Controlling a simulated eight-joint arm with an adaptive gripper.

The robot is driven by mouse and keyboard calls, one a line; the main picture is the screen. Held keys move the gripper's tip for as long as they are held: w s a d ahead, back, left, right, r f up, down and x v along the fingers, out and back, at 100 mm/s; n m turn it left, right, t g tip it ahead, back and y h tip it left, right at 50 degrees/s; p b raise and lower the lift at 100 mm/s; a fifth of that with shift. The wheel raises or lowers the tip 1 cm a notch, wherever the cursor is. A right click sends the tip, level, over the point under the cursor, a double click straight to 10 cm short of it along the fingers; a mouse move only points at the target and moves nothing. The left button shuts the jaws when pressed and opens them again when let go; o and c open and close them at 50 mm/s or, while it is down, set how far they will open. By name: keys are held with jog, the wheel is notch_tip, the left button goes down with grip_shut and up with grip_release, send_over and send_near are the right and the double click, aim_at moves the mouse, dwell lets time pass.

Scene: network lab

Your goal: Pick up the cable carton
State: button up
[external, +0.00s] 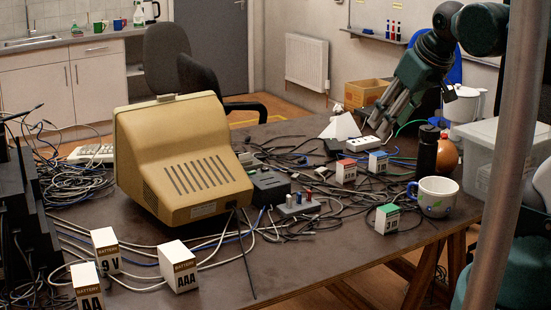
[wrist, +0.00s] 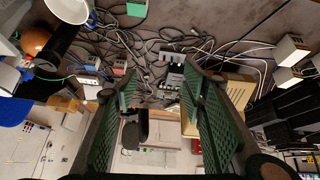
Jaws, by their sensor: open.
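Several small white cartons lie on the table; I cannot read which is the cable carton. A red-topped carton (external: 346,171) and a blue-topped carton (external: 378,162) stand near each other amid cables, and a green-topped carton (external: 387,217) stands nearer the front edge. In the wrist view the red-topped carton (wrist: 118,68), blue-topped carton (wrist: 92,63) and green-topped carton (wrist: 137,8) show beyond the fingers. My gripper (external: 382,128) is open and empty, above the table's far right side; its spread fingers also show in the wrist view (wrist: 160,85).
A mug (external: 434,197), black bottle (external: 427,150) and clear bin (external: 490,145) stand on the right. A beige monitor (external: 180,150) fills the middle left. Battery cartons (external: 178,268) stand at the front left. Loose cables and a power strip (external: 362,143) surround the coloured cartons.

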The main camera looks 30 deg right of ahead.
jog(key=w+d+f+n+g, duration=0.35)
jog(key=w+f+n, duration=0.25)
jog(key=f+n, duration=0.35)
jog(key=n+g+b, duration=0.2)
jog(key=n+g, duration=0.1)
jog(key=n, duration=0.4)
send_over(389, 208)
jog(key=shift+m, duration=0.25)
notch_tip(389, 208, down, 12)
jog(key=shift+w+f, duration=0.1)
jog(key=shift+w, duration=0.05)
jog(key=shift+d+f, duration=0.15)
jog(key=shift+f, duration=0.4)
jog(key=shift+f, duration=1.25)
jog(key=shift+f, duration=0.1)
jog(key=shift+f+b, duration=1.1)
jog(key=shift+f, duration=1.45)
